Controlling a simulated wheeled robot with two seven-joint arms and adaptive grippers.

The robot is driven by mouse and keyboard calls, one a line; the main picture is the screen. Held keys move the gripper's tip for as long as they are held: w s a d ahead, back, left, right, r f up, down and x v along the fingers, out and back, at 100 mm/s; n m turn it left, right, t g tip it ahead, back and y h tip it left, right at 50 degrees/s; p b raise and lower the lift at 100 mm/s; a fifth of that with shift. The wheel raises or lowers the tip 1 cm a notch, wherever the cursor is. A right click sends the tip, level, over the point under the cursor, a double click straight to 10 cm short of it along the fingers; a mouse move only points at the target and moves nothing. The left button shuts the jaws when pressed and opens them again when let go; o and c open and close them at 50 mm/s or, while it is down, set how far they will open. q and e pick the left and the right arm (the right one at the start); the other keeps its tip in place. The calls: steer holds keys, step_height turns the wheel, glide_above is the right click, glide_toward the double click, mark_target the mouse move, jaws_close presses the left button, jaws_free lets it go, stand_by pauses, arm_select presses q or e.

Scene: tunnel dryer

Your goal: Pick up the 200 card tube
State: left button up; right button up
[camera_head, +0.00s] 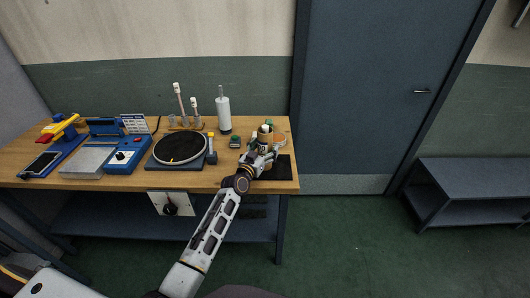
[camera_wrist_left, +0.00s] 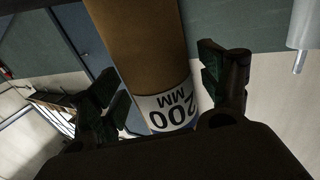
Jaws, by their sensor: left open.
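The 200 card tube (camera_wrist_left: 150,45) is a brown cylinder with a white label reading 200 MM. In the left wrist view it stands between the two fingers of my left gripper (camera_wrist_left: 160,88), upside down in the picture. The fingers are apart, with a visible gap at the right finger; the left finger is close to the tube. In the head view my left gripper (camera_head: 263,152) is at the right end of the bench, in front of the tube (camera_head: 263,137), and partly hides it. My right gripper is not in view.
The wooden bench (camera_head: 222,178) holds a white roll on a stand (camera_head: 223,115), a round black turntable (camera_head: 180,148) and a blue device (camera_head: 125,154). A black mat (camera_head: 283,172) lies at its right end. A blue door (camera_head: 380,90) is behind on the right.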

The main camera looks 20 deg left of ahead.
mark_target(263, 128)
arm_select(q)
steer(key=c, duration=1.2)
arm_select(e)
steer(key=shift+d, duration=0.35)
arm_select(q)
steer(key=shift+r, duration=0.2)
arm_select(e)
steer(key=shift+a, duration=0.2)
arm_select(q)
steer(key=shift+r, duration=0.55)
step_height(263, 128, up, 8)
steer(key=shift+f+p, duration=0.15)
steer(key=shift+p, duration=0.25)
steer(key=shift+r, duration=0.45)
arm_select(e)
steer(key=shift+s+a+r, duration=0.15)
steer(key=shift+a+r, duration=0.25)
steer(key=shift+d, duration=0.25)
